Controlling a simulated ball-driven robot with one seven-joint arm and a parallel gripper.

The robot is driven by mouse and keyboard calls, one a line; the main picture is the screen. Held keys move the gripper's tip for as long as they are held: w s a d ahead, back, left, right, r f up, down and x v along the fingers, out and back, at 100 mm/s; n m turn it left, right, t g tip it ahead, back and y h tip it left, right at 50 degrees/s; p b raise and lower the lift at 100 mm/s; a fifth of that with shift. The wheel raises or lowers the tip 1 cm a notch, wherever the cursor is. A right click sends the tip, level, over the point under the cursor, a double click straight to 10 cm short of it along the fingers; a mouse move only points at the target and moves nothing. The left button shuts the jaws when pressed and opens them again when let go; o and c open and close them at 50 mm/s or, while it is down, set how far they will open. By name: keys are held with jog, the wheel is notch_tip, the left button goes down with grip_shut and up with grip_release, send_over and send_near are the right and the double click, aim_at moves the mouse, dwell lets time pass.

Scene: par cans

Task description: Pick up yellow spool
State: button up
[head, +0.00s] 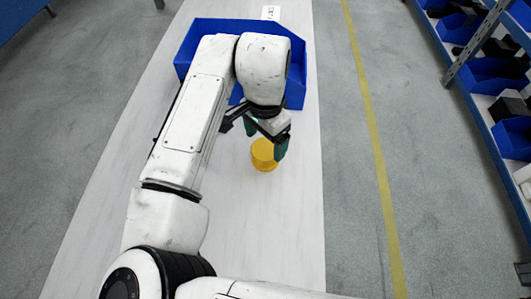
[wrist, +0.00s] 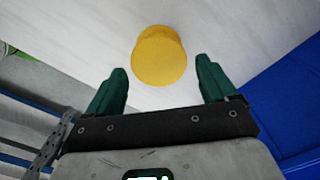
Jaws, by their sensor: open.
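The yellow spool (head: 263,155) stands on the white table, in front of the blue bin in the head view. In the wrist view the spool (wrist: 159,57) is seen from above, beyond the fingertips and roughly centred between them. My gripper (wrist: 161,72) is open, with its two green fingers apart and nothing between them. In the head view my gripper (head: 266,139) is just above and beside the spool, and one finger overlaps the spool's right edge. Whether a finger touches the spool I cannot tell.
A blue bin (head: 300,88) stands on the white table (head: 250,240) behind my gripper, partly hidden by my arm. A white label card (head: 271,12) is beyond it. Shelving with blue bins (head: 510,138) stands at the right. The table around the spool is clear.

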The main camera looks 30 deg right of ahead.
aim_at(266, 148)
notch_tip(266, 148, down, 5)
jog(key=shift+s+f+b, duration=0.1)
jog(key=shift+b, duration=0.3)
jog(key=c, duration=0.9)
